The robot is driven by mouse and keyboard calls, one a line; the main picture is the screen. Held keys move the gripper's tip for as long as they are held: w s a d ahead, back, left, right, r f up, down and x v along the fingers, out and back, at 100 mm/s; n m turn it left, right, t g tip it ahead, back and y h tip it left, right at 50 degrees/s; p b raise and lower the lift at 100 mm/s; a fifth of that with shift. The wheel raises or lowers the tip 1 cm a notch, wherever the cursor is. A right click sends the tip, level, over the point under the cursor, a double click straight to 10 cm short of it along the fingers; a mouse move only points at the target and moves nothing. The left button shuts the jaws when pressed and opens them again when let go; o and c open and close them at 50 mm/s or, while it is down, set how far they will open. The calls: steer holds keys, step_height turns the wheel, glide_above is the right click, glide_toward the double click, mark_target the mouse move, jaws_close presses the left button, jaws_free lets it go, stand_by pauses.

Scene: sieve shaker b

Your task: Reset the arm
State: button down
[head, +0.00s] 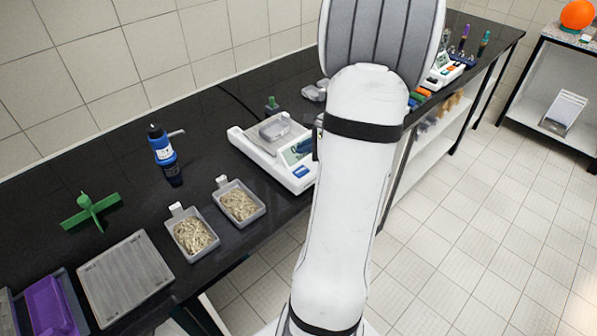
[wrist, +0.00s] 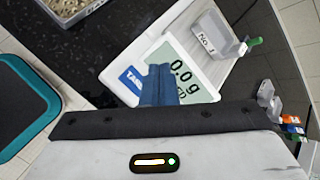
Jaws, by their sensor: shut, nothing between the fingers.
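My gripper (wrist: 160,84) shows in the wrist view as two blue fingers pressed together with nothing between them. The fingers are in front of the display of a white scale (wrist: 138,77), which reads 0.0 g. I cannot tell whether they touch it. In the head view my white arm fills the centre and reaches over the front edge of the bench, and the gripper is mostly hidden behind it. There the scale (head: 243,142) stands just left of my arm, with a grey container (head: 274,130) on it. The container (wrist: 212,32) is labelled No. 1 in the wrist view.
Two containers of pale material (head: 193,236) (head: 240,205) stand left of the scale on the black bench (head: 120,180). A blue bottle (head: 161,150), a green cross-shaped piece (head: 91,211), a grey plate (head: 125,278) and a purple tray (head: 50,303) lie further left. Tiled floor is free at right.

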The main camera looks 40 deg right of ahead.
stand_by(0.4)
steer(key=s+a+r+n+g+y, duration=0.1)
steer(key=a+r+n+g, duration=0.15)
steer(key=a+n, duration=0.5)
steer(key=s+a+r+n+g+y, duration=0.1)
steer(key=a+r+n, duration=0.3)
steer(key=a, duration=0.7)
steer(key=s+a+r+n+g+h, duration=0.2)
steer(key=s+a+r+n+h, duration=0.2)
steer(key=s+a+n, duration=0.5)
steer(key=s+n, duration=0.2)
steer(key=n, duration=0.1)
steer(key=shift+a+h, duration=0.3)
steer(key=shift+a, duration=0.1)
steer(key=shift+s, duration=0.1)
